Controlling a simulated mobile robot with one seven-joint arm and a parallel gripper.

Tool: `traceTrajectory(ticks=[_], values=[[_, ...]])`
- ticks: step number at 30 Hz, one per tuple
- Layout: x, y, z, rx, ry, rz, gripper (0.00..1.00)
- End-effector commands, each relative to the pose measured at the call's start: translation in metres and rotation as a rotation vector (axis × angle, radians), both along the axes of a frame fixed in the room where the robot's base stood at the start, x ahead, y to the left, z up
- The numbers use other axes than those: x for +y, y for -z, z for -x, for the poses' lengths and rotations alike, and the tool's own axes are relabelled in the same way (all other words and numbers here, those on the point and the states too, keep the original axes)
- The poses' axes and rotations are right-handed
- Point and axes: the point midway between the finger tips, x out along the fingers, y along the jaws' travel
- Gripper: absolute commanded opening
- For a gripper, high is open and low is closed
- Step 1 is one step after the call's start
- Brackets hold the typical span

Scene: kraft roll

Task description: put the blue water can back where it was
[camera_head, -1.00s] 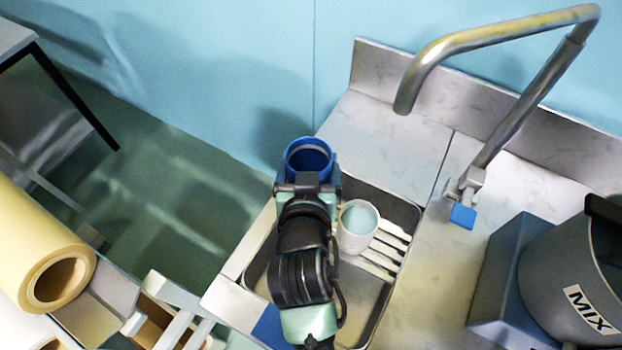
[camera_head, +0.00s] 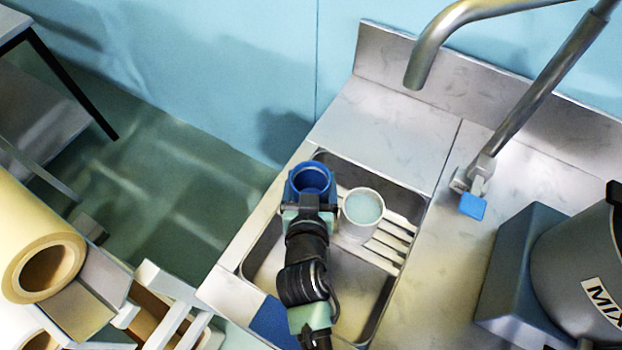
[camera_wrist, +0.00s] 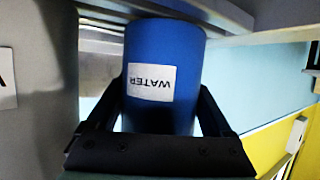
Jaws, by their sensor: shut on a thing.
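The blue water can (camera_head: 311,180) is an open-topped cylinder. In the wrist view it (camera_wrist: 183,48) fills the middle, with a white WATER label (camera_wrist: 151,81) that reads upside down. My gripper (camera_head: 307,203) is shut on the can, with one finger on each side of it in the wrist view (camera_wrist: 160,110). In the head view the can is over the left back part of the sink (camera_head: 375,300). I cannot tell whether its base touches anything.
A white cup (camera_head: 361,212) with pale contents stands on a slatted rack (camera_head: 384,246) in the sink, close right of the can. The faucet (camera_head: 440,40) arches behind. A grey MIX container (camera_head: 575,280) stands at the right. Paper rolls (camera_head: 48,265) lie at the left.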

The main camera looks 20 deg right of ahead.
Motion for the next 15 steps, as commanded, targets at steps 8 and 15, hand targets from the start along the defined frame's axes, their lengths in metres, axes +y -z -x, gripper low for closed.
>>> traceTrajectory(ticks=[8,15], values=[[-0.0001,0.0039,-0.0002,-0.001,0.0,0.0,0.02],[0.0,0.0024,-0.0001,0.0,0.0,0.0,0.97]])
